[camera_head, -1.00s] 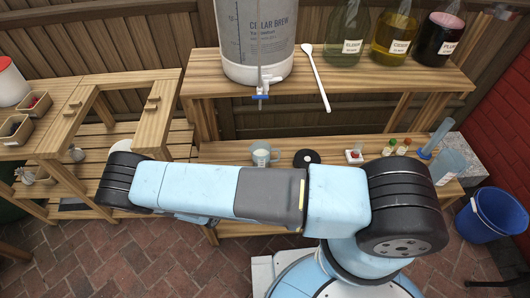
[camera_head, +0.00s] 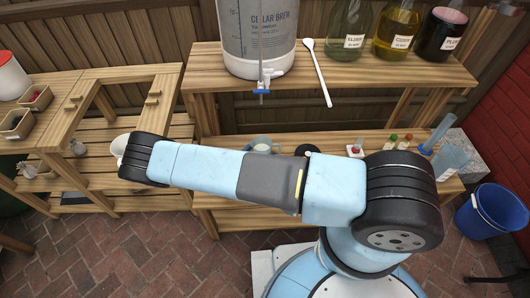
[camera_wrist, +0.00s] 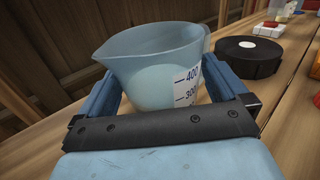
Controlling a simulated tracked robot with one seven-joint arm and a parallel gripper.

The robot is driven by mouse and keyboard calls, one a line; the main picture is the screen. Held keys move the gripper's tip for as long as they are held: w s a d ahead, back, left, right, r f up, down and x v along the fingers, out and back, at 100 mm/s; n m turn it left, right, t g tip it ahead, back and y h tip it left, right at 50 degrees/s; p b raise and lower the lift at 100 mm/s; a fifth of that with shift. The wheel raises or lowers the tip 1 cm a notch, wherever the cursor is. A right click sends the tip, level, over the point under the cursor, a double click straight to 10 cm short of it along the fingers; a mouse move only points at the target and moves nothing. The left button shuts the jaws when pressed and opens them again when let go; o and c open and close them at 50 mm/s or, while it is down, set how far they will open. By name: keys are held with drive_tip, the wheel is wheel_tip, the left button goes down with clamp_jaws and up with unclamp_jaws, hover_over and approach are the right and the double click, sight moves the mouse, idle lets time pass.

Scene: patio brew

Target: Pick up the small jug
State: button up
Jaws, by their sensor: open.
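The small jug (camera_wrist: 150,75) is a translucent bluish measuring jug with a spout and a white scale panel marked 400 and 300. In the wrist view it stands upright on wooden boards, between the two blue fingers of my gripper (camera_wrist: 163,72). The fingers are open, one on each side of it; I cannot tell whether either touches it. My gripper's dark crossbar hides the jug's base.
A black disc (camera_wrist: 248,55) with a white centre lies right of the jug. Small bottles (camera_head: 398,141) and a blue-based cylinder (camera_head: 438,134) stand farther right on the lower shelf (camera_head: 325,142). The upper shelf (camera_head: 365,79) holds a large brew vessel (camera_head: 257,40), with its tap overhanging the front edge.

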drive_tip(key=shift+x, duration=1.05)
drive_tip(key=shift+c, duration=0.3)
drive_tip(key=c, duration=1)
drive_tip(key=shift+c, duration=0.2)
drive_tip(key=shift+r, duration=0.15)
